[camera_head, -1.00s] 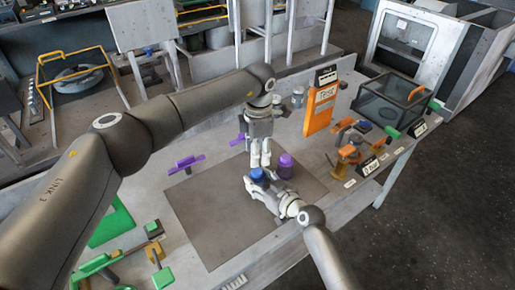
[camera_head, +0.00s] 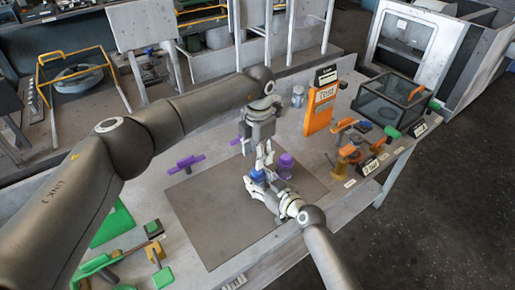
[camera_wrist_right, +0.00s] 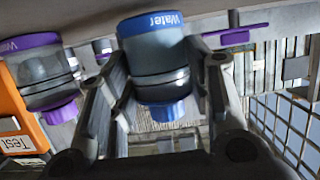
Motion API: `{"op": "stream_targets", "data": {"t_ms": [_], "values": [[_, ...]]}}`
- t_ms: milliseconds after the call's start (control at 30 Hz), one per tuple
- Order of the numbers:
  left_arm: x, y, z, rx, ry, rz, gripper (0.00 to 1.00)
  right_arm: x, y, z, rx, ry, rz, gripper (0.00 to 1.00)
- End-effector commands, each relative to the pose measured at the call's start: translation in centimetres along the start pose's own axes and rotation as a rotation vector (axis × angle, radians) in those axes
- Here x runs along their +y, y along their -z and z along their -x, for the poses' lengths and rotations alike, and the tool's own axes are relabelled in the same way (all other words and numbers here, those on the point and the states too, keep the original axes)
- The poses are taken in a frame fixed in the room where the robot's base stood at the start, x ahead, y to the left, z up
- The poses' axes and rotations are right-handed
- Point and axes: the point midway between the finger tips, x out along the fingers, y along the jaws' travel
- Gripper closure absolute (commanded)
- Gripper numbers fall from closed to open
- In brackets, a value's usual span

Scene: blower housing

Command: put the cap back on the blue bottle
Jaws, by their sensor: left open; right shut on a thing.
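The blue bottle (camera_head: 257,175) stands over the grey mat (camera_head: 225,235), partly covered by the grippers. In the right wrist view the blue bottle (camera_wrist_right: 155,45) appears inverted, with a "Water" label. My right gripper (camera_head: 258,184) is shut on it, with one finger on each side in the wrist view (camera_wrist_right: 165,85). A blue cap (camera_wrist_right: 163,112) shows at the bottle's mouth end; I cannot tell whether it is fully seated. My left gripper (camera_head: 263,163) points down just above the bottle, with its fingers apart and nothing visible between them.
A purple-capped bottle (camera_head: 286,166) stands close to the right of the blue one. An orange "Test" box (camera_head: 320,108), a dark clear bin (camera_head: 390,103) and clamps lie further right. A purple tool (camera_head: 187,162) lies left. The mat's front is clear.

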Motion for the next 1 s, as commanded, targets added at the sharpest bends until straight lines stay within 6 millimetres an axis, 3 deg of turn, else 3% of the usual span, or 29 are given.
{"op": "stream_targets", "data": {"t_ms": [200, 400, 800, 1000], "values": [[-0.1, 0.1, -3.6, 0.002, 0.003, 0.001, 0.53, 0.0, 0.1, 0.0, 0.002, 0.000, 0.000, 1.00], [-0.1, 0.0, -5.9, 0.000, 0.002, 0.000, 0.53, 0.0, 0.1, 0.0, 0.002, 0.000, 0.000, 1.00], [0.0, 0.0, -6.6, 0.000, 0.000, -0.001, 0.53, 0.0, 0.1, 0.0, 0.002, 0.000, 0.000, 1.00], [0.0, 0.0, -6.5, 0.000, 0.000, -0.001, 0.78, 0.0, 0.1, 0.0, 0.002, 0.000, 0.000, 1.00]]}}
